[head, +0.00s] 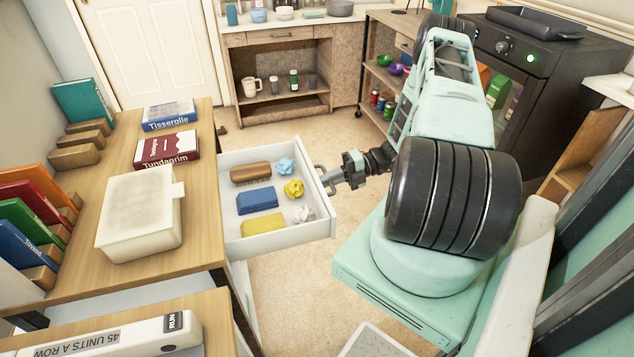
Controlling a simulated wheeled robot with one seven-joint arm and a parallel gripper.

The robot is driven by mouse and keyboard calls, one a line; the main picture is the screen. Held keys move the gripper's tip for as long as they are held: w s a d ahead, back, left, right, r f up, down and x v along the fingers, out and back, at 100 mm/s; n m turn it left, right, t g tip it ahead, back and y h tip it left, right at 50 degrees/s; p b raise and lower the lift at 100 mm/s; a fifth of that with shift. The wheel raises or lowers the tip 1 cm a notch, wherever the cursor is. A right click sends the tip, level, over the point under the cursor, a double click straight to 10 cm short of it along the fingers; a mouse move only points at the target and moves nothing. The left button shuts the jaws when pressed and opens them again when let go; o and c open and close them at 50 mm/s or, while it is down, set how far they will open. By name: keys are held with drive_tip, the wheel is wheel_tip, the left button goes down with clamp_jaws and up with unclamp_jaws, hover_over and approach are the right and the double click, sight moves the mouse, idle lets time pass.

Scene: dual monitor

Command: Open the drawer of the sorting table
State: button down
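The sorting table (205,245) stands at the left with a light wood top. Its white drawer (285,241) is pulled well out from the table's right side, and its inside shows. In it lie a brown rounded block (250,172), a blue block (257,200), a yellow block (264,224) and crumpled blue, yellow and white pieces. My gripper (332,178) is at the drawer's front and appears shut on the grey handle (329,189). The fingertips are small and partly hidden against the handle.
A shelf unit (280,70) stands at the back and a dark oven (540,75) at the back right. Bare floor (285,290) lies between the table and my base.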

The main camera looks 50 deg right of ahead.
drive_tip(key=shift+s+d, duration=0.15)
drive_tip(key=c, duration=1.8)
unclamp_jaws()
drive_tip(key=shift+c, duration=0.2)
drive_tip(key=b+v, duration=0.1)
drive_tip(key=v, duration=1.6)
drive_tip(key=shift+d+b, duration=0.15)
drive_tip(key=shift+b, duration=0.15)
drive_tip(key=shift+s, duration=0.1)
